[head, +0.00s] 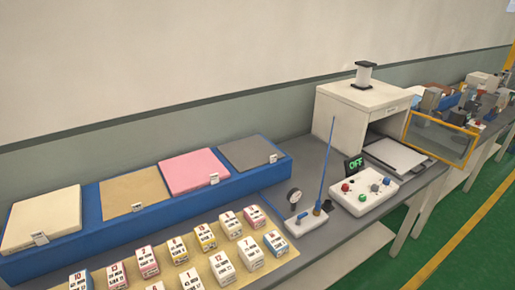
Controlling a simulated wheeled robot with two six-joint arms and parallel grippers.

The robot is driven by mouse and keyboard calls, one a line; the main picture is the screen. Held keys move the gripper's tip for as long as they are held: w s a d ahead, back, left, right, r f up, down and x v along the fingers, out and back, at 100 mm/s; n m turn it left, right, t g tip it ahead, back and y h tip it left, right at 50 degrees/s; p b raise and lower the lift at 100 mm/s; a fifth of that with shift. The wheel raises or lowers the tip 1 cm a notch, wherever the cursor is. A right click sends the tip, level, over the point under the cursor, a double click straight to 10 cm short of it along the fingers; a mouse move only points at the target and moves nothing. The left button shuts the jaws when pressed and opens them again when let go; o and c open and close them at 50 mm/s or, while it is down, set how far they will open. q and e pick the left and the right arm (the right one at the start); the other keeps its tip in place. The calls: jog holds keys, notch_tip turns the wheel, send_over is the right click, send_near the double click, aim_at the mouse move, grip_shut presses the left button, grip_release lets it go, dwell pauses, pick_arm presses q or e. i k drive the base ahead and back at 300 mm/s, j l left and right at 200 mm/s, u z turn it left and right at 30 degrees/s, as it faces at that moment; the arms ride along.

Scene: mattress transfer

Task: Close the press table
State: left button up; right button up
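The press (362,104) is a cream box with a white handle-like cylinder on top, standing at the back right of the bench. Its front opening is dark inside. A flat pale press table (396,153) sticks out of that opening toward the right front, with nothing visible on it. A yellow-framed clear door (441,138) hangs open at the press's right side. A white control box (364,192) with red, green and blue buttons lies in front of the press. A small display (355,163) reads OFF in green. Neither of my grippers is in view.
A blue rack (150,226) holds cream, tan, pink and grey slabs at the left. Several small numbered blocks (250,253) stand on a tan mat in front. A gauge and a thin blue rod (326,165) stand left of the control box. More equipment fills the far right.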

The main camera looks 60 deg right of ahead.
aim_at(400, 159)
jog(key=z, duration=3.4)
jog(key=i+l+u, duration=0.3)
jog(key=i+l, duration=0.45)
jog(key=i, duration=0.2)
jog(key=i+l+u, duration=0.25)
jog(key=i+l, duration=0.6)
jog(key=l, duration=0.15)
